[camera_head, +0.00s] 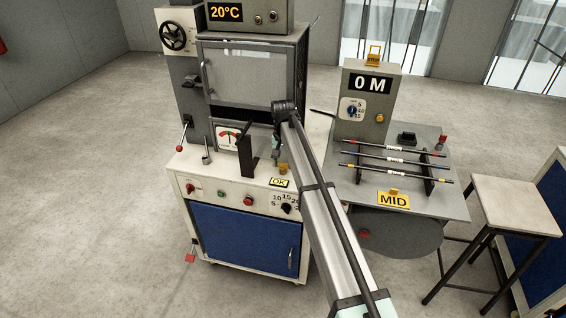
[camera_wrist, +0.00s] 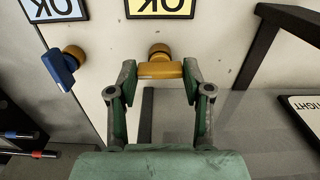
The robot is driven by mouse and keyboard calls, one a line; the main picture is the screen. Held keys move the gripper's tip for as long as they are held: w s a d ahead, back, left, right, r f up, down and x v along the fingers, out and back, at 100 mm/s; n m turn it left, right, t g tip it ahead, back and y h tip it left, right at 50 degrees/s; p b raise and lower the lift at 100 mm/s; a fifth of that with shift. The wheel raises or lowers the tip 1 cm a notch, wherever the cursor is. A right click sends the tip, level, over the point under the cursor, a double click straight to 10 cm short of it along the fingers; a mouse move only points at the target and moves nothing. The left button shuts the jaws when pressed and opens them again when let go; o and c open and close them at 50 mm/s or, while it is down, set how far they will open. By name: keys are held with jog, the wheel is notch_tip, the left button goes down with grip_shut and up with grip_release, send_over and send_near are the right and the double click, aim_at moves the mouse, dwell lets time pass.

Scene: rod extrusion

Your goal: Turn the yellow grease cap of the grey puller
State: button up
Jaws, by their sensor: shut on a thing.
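The yellow grease cap (camera_wrist: 160,70), with a flat wing-shaped handle on a round brown base, sits on a pale surface beside a yellow OK plate (camera_wrist: 160,6). In the wrist view my gripper (camera_wrist: 158,80) has its two fingers on either end of the handle and is shut on it. In the head view my gripper (camera_head: 277,150) is low over the white bench top, with the cap (camera_head: 283,168) just below it and partly hidden. The grey box with the 0 M display (camera_head: 366,108) stands to the right; I cannot tell whether it is the puller.
A blue winged cap (camera_wrist: 60,68) is left of my gripper in the wrist view, beside a pale blue OK plate (camera_wrist: 57,8). A dark bracket (camera_head: 246,150) stands close left in the head view. A rack of rods (camera_head: 395,161) and a stool (camera_head: 513,204) are right.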

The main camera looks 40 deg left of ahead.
aim_at(283, 164)
dwell(0.3)
jog(key=o, duration=0.9)
jog(key=shift+r, duration=0.1)
notch_tip(283, 164, up, 12)
jog(key=shift+f, duration=0.1)
dwell(0.4)
